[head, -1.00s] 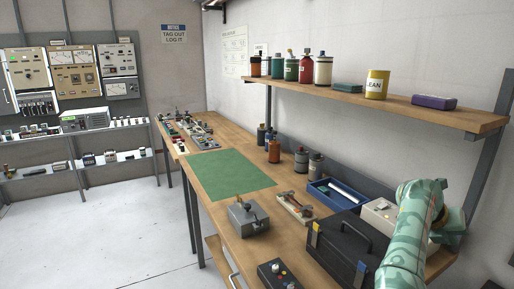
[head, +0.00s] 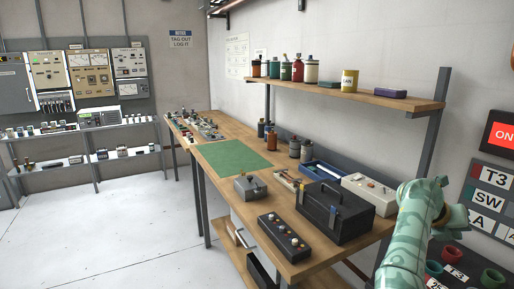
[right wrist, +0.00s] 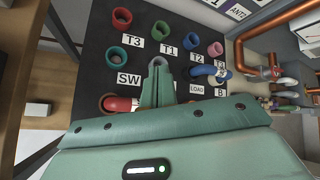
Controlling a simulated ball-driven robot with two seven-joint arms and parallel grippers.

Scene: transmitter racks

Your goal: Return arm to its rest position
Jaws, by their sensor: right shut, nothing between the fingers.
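My right arm, in a mint green patterned sleeve, comes up at the lower right of the head view. Its gripper (head: 456,217) is in front of the lower part of a labelled panel on the right; its fingertips are hard to make out there. In the right wrist view the gripper's green fingers (right wrist: 158,66) are together, with nothing between them. They point at a dark board (right wrist: 97,62) with coloured ring ports and labels T3, T1, T2, SW and LOAD. I cannot tell whether they touch it. My left gripper is in neither view.
A wooden workbench (head: 216,128) carries a black toolbox (head: 333,212), a switch box (head: 283,236) and a green mat (head: 232,157). A shelf (head: 425,103) with bottles hangs above. A red ON sign (head: 505,134) is at the right. The floor (head: 120,230) at left is clear.

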